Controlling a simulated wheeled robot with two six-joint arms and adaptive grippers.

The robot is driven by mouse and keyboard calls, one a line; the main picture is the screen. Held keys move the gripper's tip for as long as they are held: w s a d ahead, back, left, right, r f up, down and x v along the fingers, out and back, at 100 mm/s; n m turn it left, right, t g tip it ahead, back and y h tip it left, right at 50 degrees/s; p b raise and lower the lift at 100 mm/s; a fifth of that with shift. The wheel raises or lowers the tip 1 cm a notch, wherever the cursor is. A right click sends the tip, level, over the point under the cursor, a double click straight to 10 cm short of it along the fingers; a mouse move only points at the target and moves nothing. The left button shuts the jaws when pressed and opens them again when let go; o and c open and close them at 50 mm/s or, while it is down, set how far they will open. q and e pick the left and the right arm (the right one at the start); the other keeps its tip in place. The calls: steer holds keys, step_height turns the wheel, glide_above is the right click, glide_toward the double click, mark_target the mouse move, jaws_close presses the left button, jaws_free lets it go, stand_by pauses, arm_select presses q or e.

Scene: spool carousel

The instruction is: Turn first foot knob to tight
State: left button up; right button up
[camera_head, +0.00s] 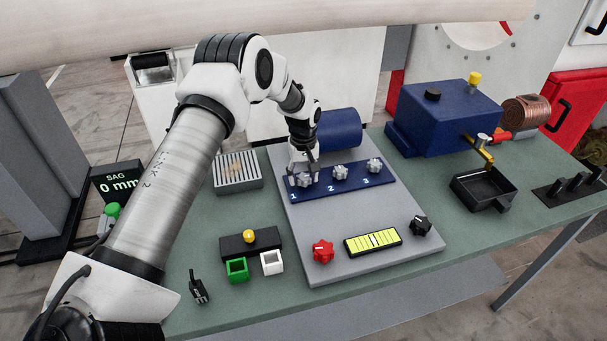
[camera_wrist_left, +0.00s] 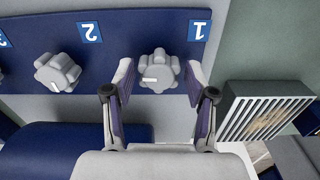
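A blue strip (camera_head: 355,186) carries three light grey lobed knobs labelled 1, 2 and 3. The first foot knob (camera_head: 304,180) is at its left end, by label 1; it also shows in the left wrist view (camera_wrist_left: 158,62), where its white pointer mark points left. My left gripper (camera_head: 303,170) is directly over this knob, pointing down. Its fingers are open, one on each side of the knob, with a small gap to it on both sides in the left wrist view. Knob 2 (camera_head: 340,172) and knob 3 (camera_head: 374,165) stand to the right. My right gripper is out of view.
The grey plate also bears a red knob (camera_head: 322,251), a yellow level gauge (camera_head: 373,241) and a black knob (camera_head: 420,225). A blue cylinder (camera_head: 340,129) lies behind the strip. A slatted grey box (camera_head: 237,174) stands left; a display (camera_head: 117,184) reads SAG 0 mm.

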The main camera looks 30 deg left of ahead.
arm_select(q)
steer(key=shift+a, duration=0.1)
steer(key=c, duration=0.5)
jaws_close()
steer(key=shift+f+m+b, duration=0.2)
steer(key=shift+m+b, duration=0.35)
steer(key=shift+m, duration=0.55)
steer(key=shift+r+m, duration=0.1)
steer(key=shift+m, duration=1.1)
steer(key=o, duration=0.9)
jaws_free()
steer(key=shift+c, duration=0.2)
steer(key=shift+r, duration=0.1)
